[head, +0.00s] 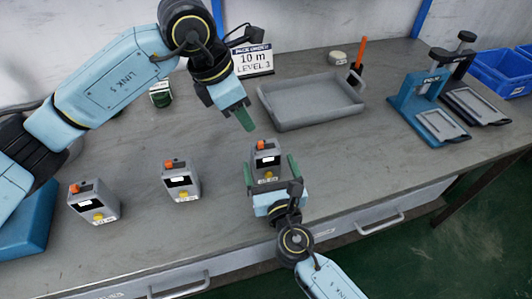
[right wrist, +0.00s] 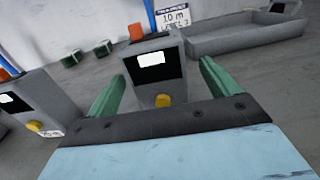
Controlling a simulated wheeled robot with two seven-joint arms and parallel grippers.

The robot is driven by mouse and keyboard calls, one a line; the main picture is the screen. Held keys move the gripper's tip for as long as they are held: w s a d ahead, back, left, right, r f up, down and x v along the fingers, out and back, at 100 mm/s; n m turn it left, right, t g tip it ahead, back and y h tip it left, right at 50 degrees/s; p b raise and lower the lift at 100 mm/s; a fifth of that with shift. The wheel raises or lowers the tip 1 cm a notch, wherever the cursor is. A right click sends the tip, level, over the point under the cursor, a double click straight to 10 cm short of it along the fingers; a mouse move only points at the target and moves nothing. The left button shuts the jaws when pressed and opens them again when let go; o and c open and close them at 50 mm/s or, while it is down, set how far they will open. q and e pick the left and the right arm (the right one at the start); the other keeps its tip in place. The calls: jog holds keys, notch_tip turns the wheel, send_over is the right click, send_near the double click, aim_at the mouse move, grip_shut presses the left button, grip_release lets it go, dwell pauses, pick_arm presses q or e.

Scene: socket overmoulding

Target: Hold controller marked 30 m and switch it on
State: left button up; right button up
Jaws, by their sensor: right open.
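Three grey controllers with orange switches, dark screens and yellow knobs stand in a row: left (head: 95,205), middle (head: 181,183), right (head: 266,157). Their labels are too small to read. My right gripper (head: 270,170) is open, with its green fingers on either side of the right controller. In the right wrist view this controller (right wrist: 150,84) stands upright between the open fingers (right wrist: 162,78), with gaps visible beside it. Its screen shows a white patch. My left gripper (head: 246,119) hangs above and behind the right controller; its finger gap cannot be made out.
A sign (head: 252,60) reads 10 m. A grey tray (head: 312,118) lies behind the right controller. Blue and dark stands (head: 425,112) are at the right, with blue bins (head: 500,72) beyond. A screwdriver-like orange handle (head: 361,52) rises behind the tray. The front right tabletop is clear.

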aim_at(265, 153)
jog(key=shift+x, duration=2.5)
jog(key=c, duration=1.1)
pick_arm(q)
jog(key=shift+c, duration=0.8)
jog(key=shift+s+a+f+n+h, duration=0.15)
jog(key=shift+a+f+n+h, duration=0.1)
jog(key=shift+f+n+h, duration=0.2)
jog(key=c, duration=0.5)
jog(key=a+f+n+h, duration=0.1)
jog(key=n, duration=0.1)
jog(key=s+a+f+n+h, duration=0.1)
jog(key=a+n+h, duration=0.1)
jog(key=n, duration=0.1)
jog(key=a+f+n+g+h, duration=0.1)
jog(key=a+n, duration=0.1)
jog(key=shift+s+f+n+h, duration=0.1)
jog(key=shift+s+n+h, duration=0.05)
jog(key=shift+n+h, duration=0.1)
grip_shut()
jog(key=shift+s+a+f+n+t+h, duration=0.1)
jog(key=shift+a+n+t+h, duration=0.3)
jog(key=shift+a+n, duration=0.85)
jog(key=shift+a+f+n+t+h, duration=0.15)
jog(key=shift+a+n+h, duration=0.3)
jog(key=shift+a+n, duration=0.75)
jog(key=shift+s+a+n+t+h, duration=0.1)
jog(key=shift+a+n+t+h, duration=0.3)
jog(key=shift+a+n, duration=0.85)
jog(key=shift+d, duration=0.25)
